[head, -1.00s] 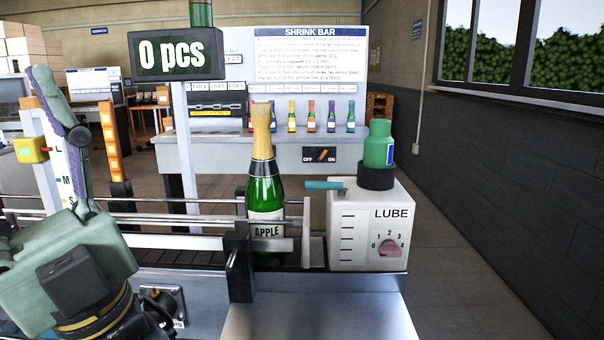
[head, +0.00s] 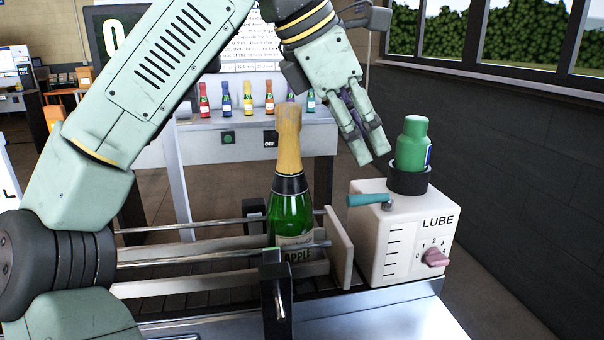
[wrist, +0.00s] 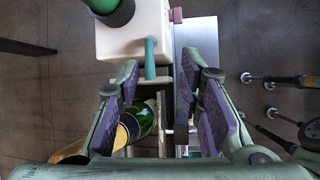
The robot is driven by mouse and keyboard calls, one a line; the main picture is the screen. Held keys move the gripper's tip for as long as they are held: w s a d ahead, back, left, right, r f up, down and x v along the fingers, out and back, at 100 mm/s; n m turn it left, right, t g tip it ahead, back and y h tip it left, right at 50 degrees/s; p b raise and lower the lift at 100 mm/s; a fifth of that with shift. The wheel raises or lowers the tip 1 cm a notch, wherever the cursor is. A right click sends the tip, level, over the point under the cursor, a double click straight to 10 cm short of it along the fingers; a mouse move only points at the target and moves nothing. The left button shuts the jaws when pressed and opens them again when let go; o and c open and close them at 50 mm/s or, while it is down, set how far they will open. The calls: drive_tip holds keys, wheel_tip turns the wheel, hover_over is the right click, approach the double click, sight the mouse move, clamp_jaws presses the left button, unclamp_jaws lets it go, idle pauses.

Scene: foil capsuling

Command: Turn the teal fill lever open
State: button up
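The teal fill lever (head: 370,200) sticks out to the left from the upper part of the white LUBE box (head: 408,245). In the wrist view the teal lever (wrist: 150,60) lies ahead of my fingertips, between their lines, pointing toward my gripper. My gripper (head: 374,158) hangs above the lever in the head view, fingers pointing down. In the wrist view my gripper (wrist: 160,75) shows its two purple-padded fingers apart, with nothing between the pads. The lever looks untouched. The pink dial (head: 436,258) is on the box's front.
A green bottle (head: 412,145) stands in a black cup on the box. A green APPLE bottle with a gold top (head: 290,200) stands left of the box between rails, beside a cream plate (head: 340,248). The steel tabletop (head: 400,315) in front is clear.

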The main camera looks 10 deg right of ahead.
sight(359, 196)
drive_tip(key=shift+n+t+y, duration=0.3)
drive_tip(key=shift+y, duration=0.6)
drive_tip(key=w+f, duration=0.1)
drive_tip(key=f, duration=0.2)
drive_tip(key=w+d+f+p, duration=0.1)
drive_tip(key=f, duration=0.2)
drive_tip(key=w+f, duration=0.1)
drive_tip(key=f, duration=0.3)
drive_tip(key=shift+w+d, duration=0.25)
drive_tip(key=shift+w, duration=0.05)
drive_tip(key=shift+c, duration=0.3)
clamp_jaws()
